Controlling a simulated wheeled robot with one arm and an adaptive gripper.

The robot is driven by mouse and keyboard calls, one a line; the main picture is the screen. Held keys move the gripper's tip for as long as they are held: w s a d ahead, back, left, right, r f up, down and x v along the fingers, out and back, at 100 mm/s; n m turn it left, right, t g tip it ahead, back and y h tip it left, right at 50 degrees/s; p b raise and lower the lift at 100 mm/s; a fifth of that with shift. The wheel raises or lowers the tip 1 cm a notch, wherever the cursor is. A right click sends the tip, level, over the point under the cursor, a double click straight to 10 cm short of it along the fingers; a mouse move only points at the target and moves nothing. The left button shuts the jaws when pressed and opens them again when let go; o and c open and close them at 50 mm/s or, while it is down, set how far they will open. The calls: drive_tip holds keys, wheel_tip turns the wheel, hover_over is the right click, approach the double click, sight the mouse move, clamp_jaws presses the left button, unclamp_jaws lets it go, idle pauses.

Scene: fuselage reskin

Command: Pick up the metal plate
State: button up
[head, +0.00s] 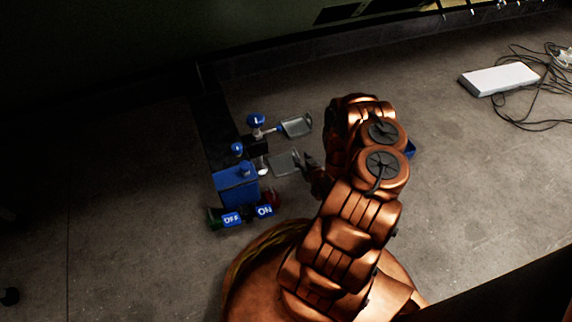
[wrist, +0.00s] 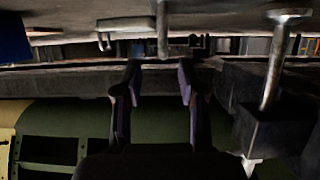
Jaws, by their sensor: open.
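Two small grey metal plates show in the head view. The upper plate (head: 297,125) has a blue part at its left end, and the lower plate (head: 282,163) lies just below it. I cannot tell which one the task means. My gripper (head: 305,162) is close to the right edge of the lower plate; the arm hides part of it, and contact cannot be told. In the wrist view my gripper (wrist: 158,82) has its two fingers spread apart with nothing between them. A pale flat piece (wrist: 127,24) lies beyond the fingertips there and may be a plate.
A blue fixture (head: 237,185) with ON and OFF labels (head: 248,215) and blue knobs (head: 256,120) stands left of the plates. A metal rod on a dark block (wrist: 270,130) is right of my fingers. A white box (head: 499,79) and cables lie far right.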

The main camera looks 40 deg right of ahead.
sight(296, 152)
drive_tip(key=shift+b+x, duration=0.4)
drive_tip(key=shift+x, duration=0.6)
drive_tip(key=shift+b+x, duration=0.85)
drive_tip(key=shift+x, duration=1.15)
drive_tip(key=shift+a+r, duration=0.15)
drive_tip(key=shift+a, duration=0.05)
drive_tip(key=shift+c, duration=0.2)
clamp_jaws()
